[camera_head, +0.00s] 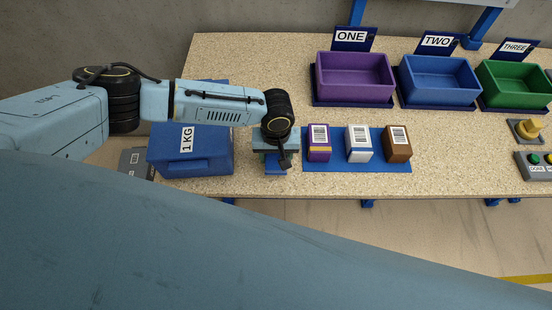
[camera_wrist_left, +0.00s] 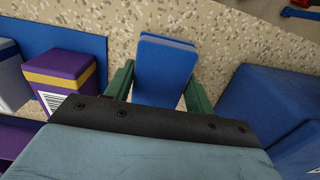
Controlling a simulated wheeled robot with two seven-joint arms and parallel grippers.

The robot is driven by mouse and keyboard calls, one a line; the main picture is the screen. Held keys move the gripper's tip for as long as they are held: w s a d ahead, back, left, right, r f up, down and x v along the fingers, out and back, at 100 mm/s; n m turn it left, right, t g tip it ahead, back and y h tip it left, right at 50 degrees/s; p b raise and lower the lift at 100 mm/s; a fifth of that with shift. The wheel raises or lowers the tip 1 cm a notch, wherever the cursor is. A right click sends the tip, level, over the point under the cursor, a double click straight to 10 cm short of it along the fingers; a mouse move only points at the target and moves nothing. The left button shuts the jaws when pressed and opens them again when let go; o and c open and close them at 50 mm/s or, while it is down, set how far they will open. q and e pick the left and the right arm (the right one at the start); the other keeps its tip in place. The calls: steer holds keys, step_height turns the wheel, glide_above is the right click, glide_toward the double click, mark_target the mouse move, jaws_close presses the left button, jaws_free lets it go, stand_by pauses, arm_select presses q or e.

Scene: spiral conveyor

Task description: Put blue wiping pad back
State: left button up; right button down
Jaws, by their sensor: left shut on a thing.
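The blue wiping pad (camera_wrist_left: 163,70) is a flat blue block between the two green fingers of my left gripper (camera_wrist_left: 158,85) in the left wrist view. The gripper is shut on it. In the head view my left gripper (camera_head: 275,163) points down near the table's front edge, between the 1 KG box and the blue mat. Only a small blue part of the pad (camera_head: 275,171) shows below the gripper there. I cannot tell whether the pad touches the table. My right gripper is not in view.
A blue 1 KG box (camera_head: 195,152) stands close left of the gripper. A blue mat (camera_head: 357,167) with purple, white and brown boxes lies close right. Purple (camera_head: 355,77), blue (camera_head: 440,80) and green (camera_head: 514,84) bins stand behind. The table's middle is clear.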

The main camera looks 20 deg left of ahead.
arm_select(q)
steer(key=shift+f+p, duration=0.45)
steer(key=shift+f, duration=0.65)
steer(key=shift+f, duration=0.15)
steer(key=o, duration=1)
steer(key=shift+f, duration=0.1)
